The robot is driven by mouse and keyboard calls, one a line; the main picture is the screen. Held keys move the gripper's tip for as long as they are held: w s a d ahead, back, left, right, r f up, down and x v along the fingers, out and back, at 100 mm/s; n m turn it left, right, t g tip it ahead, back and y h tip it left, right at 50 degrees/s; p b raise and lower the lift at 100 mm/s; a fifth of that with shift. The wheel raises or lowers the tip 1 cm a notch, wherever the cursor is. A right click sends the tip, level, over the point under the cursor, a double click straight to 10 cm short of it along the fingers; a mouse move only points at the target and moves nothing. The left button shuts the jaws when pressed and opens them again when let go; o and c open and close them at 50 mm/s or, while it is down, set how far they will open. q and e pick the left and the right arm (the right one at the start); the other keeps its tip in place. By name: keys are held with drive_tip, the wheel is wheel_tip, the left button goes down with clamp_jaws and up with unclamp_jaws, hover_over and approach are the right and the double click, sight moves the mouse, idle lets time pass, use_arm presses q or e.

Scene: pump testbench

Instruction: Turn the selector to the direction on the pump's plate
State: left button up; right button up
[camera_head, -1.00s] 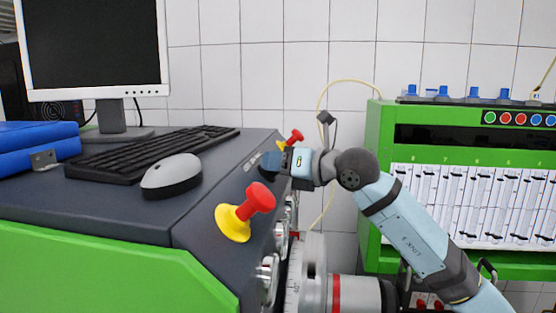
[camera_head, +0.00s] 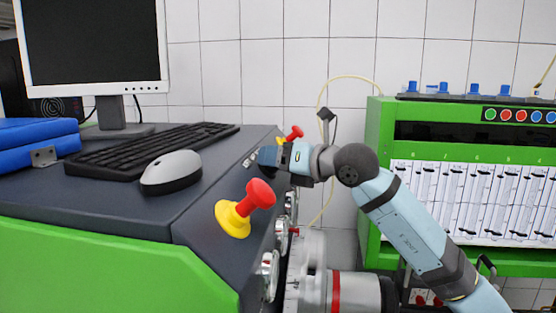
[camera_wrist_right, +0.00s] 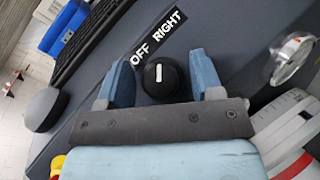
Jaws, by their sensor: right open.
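The selector (camera_wrist_right: 160,78) is a round black knob with a white pointer line, on the dark sloped panel in the right wrist view. The line points up in that picture, towards a black label strip (camera_wrist_right: 160,35) reading OFF and RIGHT. My right gripper (camera_wrist_right: 158,62) is open, its two blue fingers on either side of the knob with gaps showing. In the head view my right gripper (camera_head: 266,157) is at the panel's far part and hides the knob. I cannot make out a pump's plate. My left gripper is not in view.
A red and yellow emergency button (camera_head: 245,208) stands nearer on the panel, with another (camera_head: 291,135) beyond my gripper. Gauges (camera_head: 270,276) line the bench's side. A keyboard (camera_head: 150,152) and mouse (camera_head: 171,172) lie left. A green flow-meter cabinet (camera_head: 375,150) stands right.

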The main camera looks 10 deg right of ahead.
drive_tip(key=shift+s+d+b, duration=0.3)
drive_tip(key=shift+s+d, duration=0.05)
drive_tip(key=shift+s, duration=0.05)
drive_tip(key=b+v, duration=0.3)
drive_tip(key=v, duration=0.9)
drive_tip(key=shift+s+d+b, duration=0.3)
drive_tip(key=shift+b, duration=0.05)
